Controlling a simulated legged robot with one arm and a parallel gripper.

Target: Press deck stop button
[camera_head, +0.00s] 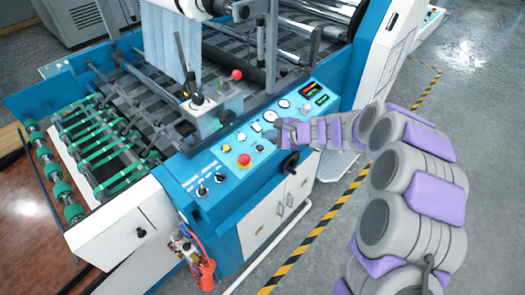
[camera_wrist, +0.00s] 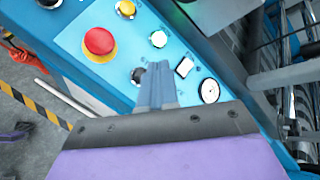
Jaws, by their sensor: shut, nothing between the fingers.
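A red mushroom button on a yellow base (camera_head: 244,159) sits on the blue sloped control panel (camera_head: 214,168). In the wrist view this red button (camera_wrist: 99,41) is up and left of my fingertips. A second red knob (camera_head: 237,74) stands on a grey box on the machine deck; I cannot tell which one the task names. My gripper (camera_head: 284,133) is over the panel, right of the panel's red button. In the wrist view its fingers (camera_wrist: 157,75) are together and empty, apart from the red button. I cannot tell whether the tips touch the panel.
Near my fingertips are a black knob (camera_wrist: 138,76), a white square switch (camera_wrist: 184,67) and a round dial (camera_wrist: 209,90). A black handwheel (camera_head: 290,162) juts from the cabinet front. A lever (camera_head: 184,68) rises from the deck. Open floor lies right of the striped tape.

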